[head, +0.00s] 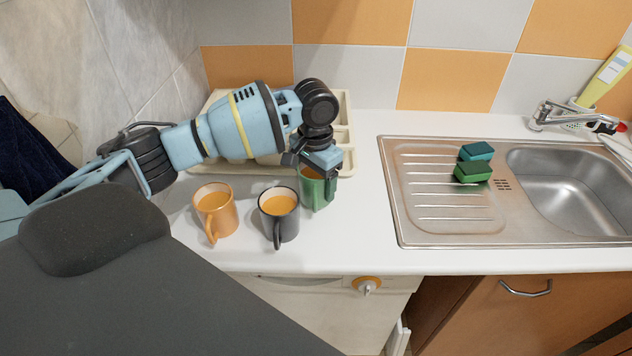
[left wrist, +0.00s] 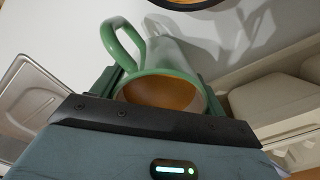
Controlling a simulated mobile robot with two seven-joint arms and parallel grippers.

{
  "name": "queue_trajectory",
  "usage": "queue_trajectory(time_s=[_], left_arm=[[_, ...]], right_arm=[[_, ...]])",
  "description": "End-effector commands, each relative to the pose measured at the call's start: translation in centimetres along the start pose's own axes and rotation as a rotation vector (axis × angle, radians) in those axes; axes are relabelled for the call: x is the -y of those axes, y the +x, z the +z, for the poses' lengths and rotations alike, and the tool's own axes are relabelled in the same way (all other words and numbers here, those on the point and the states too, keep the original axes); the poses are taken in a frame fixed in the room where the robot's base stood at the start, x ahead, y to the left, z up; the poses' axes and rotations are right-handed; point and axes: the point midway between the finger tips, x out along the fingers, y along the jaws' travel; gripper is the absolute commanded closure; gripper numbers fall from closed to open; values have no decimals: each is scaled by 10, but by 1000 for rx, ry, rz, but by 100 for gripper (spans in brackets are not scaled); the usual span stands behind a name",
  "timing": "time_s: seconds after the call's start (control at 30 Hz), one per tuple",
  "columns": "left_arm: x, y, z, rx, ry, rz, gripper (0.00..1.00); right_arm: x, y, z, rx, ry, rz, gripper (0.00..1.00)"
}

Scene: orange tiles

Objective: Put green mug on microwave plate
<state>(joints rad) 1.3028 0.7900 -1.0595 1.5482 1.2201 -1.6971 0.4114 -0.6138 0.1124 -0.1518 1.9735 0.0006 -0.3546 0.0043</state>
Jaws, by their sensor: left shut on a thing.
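The green mug (head: 309,193) stands on the white counter, to the right of the other mugs, and is partly hidden by my left gripper. My left gripper (head: 317,172) reaches down over it and is shut on it. In the left wrist view the green mug (left wrist: 165,75) sits between the fingers, with its handle toward the top and an orange-brown inside showing. Whether it touches the counter I cannot tell for sure. No microwave plate is in view. My right gripper is not in view.
An orange mug (head: 215,212) and a dark grey mug (head: 279,214) stand just left of the green mug. A cream tray (head: 343,130) lies behind my arm. A steel sink (head: 440,228) with green sponges (head: 473,172) is at right. The counter between mug and sink is clear.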

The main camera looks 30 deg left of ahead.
Motion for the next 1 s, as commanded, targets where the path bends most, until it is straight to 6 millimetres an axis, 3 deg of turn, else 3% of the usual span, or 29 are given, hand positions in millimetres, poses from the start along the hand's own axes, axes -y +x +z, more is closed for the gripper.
queue_trajectory(time_s=[0.47,0.5,0.63,1.0], left_arm=[[0,9,-1,-6,0,0,68],[0,10,0,-4,0,-1,23],[0,10,0,-3,0,-1,6],[0,7,-1,-4,0,-1,5]], right_arm=[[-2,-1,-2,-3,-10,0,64],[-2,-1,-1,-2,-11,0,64],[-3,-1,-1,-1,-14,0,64],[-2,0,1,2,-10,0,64]])
